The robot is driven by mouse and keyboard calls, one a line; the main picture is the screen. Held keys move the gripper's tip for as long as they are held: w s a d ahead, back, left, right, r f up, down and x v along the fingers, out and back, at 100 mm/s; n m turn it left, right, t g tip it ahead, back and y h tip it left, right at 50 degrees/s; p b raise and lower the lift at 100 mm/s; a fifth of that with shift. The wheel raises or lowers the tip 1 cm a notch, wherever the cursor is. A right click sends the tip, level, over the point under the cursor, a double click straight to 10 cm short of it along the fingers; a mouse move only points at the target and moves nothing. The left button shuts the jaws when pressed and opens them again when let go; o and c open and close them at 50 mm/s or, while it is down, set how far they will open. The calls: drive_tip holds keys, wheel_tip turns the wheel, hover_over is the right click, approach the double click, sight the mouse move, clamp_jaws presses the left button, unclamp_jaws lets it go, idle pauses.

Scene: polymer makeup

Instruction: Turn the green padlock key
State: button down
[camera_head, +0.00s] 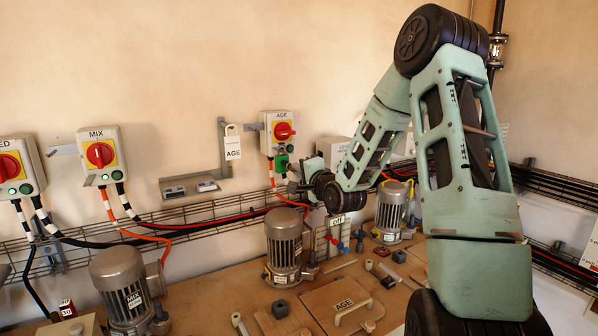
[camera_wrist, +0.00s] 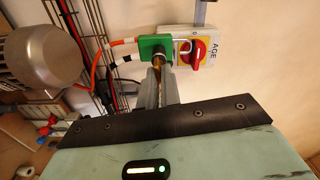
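The green padlock (camera_wrist: 155,47) hangs by its shackle at the AGE switch box, below the red rotary handle (camera_wrist: 198,53). It also shows in the head view (camera_head: 282,162), just under the AGE box (camera_head: 278,142). A brass-coloured key (camera_wrist: 158,62) sticks out of the padlock's underside toward my gripper. My gripper (camera_wrist: 160,72) reaches up from below, with its narrow fingers close together on both sides of the key. They look shut on it, though the contact itself is small in view. In the head view my wrist hides part of the gripper (camera_head: 296,180).
A grey motor (camera_head: 283,243) stands below my gripper. Orange and black cables and a wire tray (camera_head: 220,222) run along the wall beside the padlock. MIX box (camera_head: 101,155) is farther left.

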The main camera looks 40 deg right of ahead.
drive_tip(key=c, duration=1.6)
unclamp_jaws()
drive_tip(key=shift+d, duration=0.1)
drive_tip(key=b+v, duration=0.2)
drive_tip(key=v, duration=0.1)
drive_tip(key=b+v, duration=0.2)
drive_tip(key=v, duration=0.1)
drive_tip(key=b+v, duration=0.2)
drive_tip(key=v, duration=0.1)
drive_tip(key=shift+s+f+b, duration=0.15)
drive_tip(key=shift+f+b, duration=0.15)
drive_tip(key=shift+r+b+v, duration=0.1)
drive_tip(key=shift+b+v, duration=1.95)
drive_tip(key=shift+b, duration=0.8)
drive_tip(key=shift+r+b+v, duration=0.15)
drive_tip(key=shift+b+v, duration=1.9)
drive_tip(key=shift+b, duration=0.75)
